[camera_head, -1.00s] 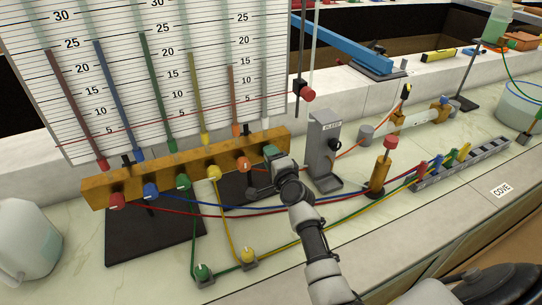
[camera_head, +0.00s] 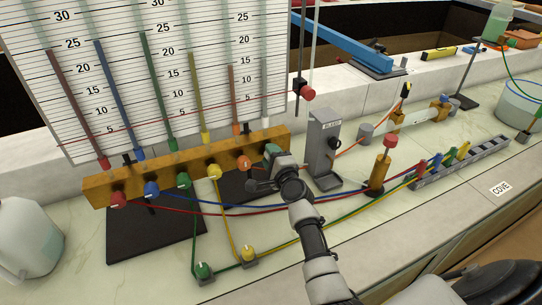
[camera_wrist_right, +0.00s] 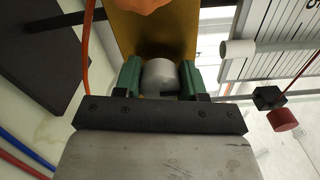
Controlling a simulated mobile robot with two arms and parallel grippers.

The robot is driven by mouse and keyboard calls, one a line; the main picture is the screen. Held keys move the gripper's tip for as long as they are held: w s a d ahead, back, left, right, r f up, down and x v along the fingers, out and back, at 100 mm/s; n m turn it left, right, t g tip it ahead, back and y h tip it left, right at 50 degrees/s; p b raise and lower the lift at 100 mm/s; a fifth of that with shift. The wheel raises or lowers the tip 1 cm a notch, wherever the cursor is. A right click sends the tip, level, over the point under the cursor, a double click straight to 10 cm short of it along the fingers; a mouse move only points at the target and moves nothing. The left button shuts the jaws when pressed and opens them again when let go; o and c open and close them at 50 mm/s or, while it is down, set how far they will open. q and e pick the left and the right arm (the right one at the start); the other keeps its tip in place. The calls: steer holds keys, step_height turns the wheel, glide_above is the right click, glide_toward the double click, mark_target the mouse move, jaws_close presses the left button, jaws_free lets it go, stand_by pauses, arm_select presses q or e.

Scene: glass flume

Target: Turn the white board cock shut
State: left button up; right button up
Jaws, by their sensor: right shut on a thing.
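The white board cock (camera_wrist_right: 160,77) shows in the right wrist view as a pale round knob at the end of the wooden manifold. My right gripper (camera_wrist_right: 160,80) has its green-padded fingers on either side of the knob and is shut on it. In the head view my right gripper (camera_head: 266,172) is at the right end of the wooden manifold (camera_head: 130,184) and hides the cock there. My left gripper is not in view.
Red, blue, green, yellow and orange (camera_head: 244,163) cocks line the manifold to the left. A grey bleed stand (camera_head: 322,150) is close right of my gripper. Coloured hoses cross the bench below. The manometer board (camera_head: 150,80) rises behind.

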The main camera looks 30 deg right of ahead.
steer(key=o, duration=0.9)
steer(key=shift+s, duration=0.1)
steer(key=s, duration=1)
steer(key=shift+s+a, duration=0.3)
steer(key=shift+s+f, duration=0.1)
steer(key=shift+f, duration=0.05)
